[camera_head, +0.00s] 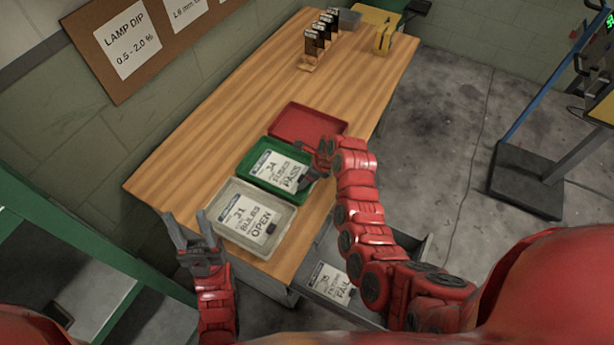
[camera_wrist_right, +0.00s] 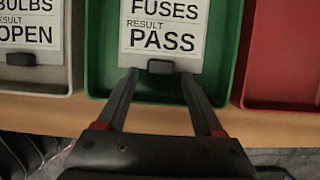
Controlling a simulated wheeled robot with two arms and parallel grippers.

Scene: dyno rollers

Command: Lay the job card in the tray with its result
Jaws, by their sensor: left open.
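The FAIL card (camera_head: 333,282) lies in an open grey drawer below the table's front edge. The PASS card (camera_head: 278,170) lies in the green tray (camera_head: 246,163); it also shows in the right wrist view (camera_wrist_right: 165,35). The OPEN card (camera_head: 247,218) lies in the beige tray (camera_head: 228,238). The red tray (camera_head: 308,122) looks empty. My right gripper (camera_wrist_right: 158,75) is open, its fingers apart on either side of the PASS card's black tab (camera_wrist_right: 160,66); I cannot tell whether they touch the card. My left gripper (camera_head: 188,216) is open and empty, left of the beige tray.
The wooden table (camera_head: 225,115) is clear left of the trays. Several dark upright items (camera_head: 318,38) and a yellow item (camera_head: 384,38) stand at its far end. A green shelf unit (camera_head: 80,250) is at left. A blue-posted stand (camera_head: 530,175) is on the floor at right.

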